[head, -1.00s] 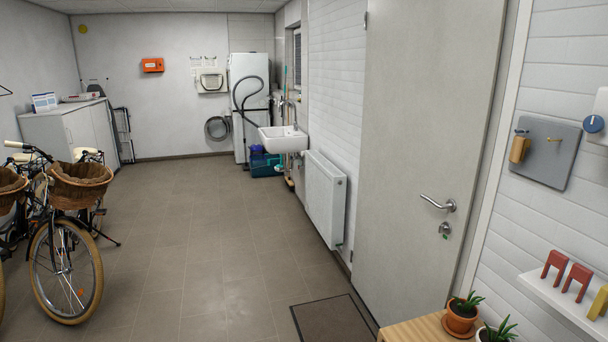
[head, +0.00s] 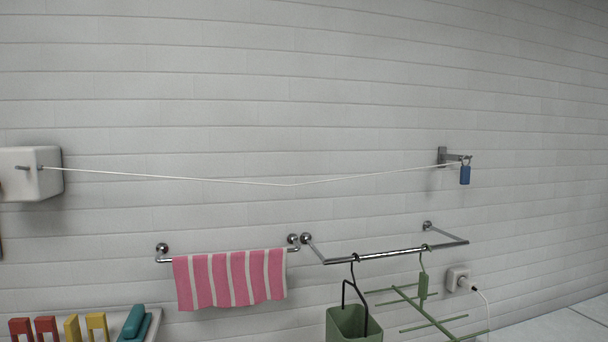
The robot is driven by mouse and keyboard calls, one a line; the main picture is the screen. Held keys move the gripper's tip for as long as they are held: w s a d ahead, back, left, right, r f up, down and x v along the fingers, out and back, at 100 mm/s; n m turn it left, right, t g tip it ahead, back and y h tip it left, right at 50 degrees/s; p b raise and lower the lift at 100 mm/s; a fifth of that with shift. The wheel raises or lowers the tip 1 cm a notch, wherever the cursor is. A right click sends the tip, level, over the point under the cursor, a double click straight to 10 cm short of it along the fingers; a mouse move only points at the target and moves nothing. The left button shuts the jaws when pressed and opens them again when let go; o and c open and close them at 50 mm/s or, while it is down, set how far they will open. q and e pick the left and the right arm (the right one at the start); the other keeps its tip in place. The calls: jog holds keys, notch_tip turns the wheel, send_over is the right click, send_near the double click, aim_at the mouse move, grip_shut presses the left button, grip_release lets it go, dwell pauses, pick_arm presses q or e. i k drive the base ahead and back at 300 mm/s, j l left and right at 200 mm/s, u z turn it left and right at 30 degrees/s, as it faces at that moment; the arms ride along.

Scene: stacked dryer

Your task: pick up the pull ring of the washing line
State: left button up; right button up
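The washing line (head: 230,180) is a thin white cord. It runs from a white box (head: 30,174) on the wall at the left to a metal wall hook (head: 455,157) at the right, sagging slightly in the middle. A small blue piece (head: 465,174), which looks like the pull ring at the cord's end, hangs at the hook. It is too small to tell exactly how it sits on the hook. Neither of my grippers shows in the head view.
A chrome rail (head: 395,252) sticks out below the hook, with a green basket (head: 354,322) and a green hanging rack (head: 423,310) on it. A pink striped towel (head: 230,280) hangs on a bar. A shelf at lower left holds coloured pegs (head: 46,328). A plugged socket (head: 457,279) is at lower right.

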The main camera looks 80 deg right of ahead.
aim_at(465, 172)
jog(key=z, duration=1.95)
jog(key=i+z, duration=0.1)
jog(key=z, duration=1.6)
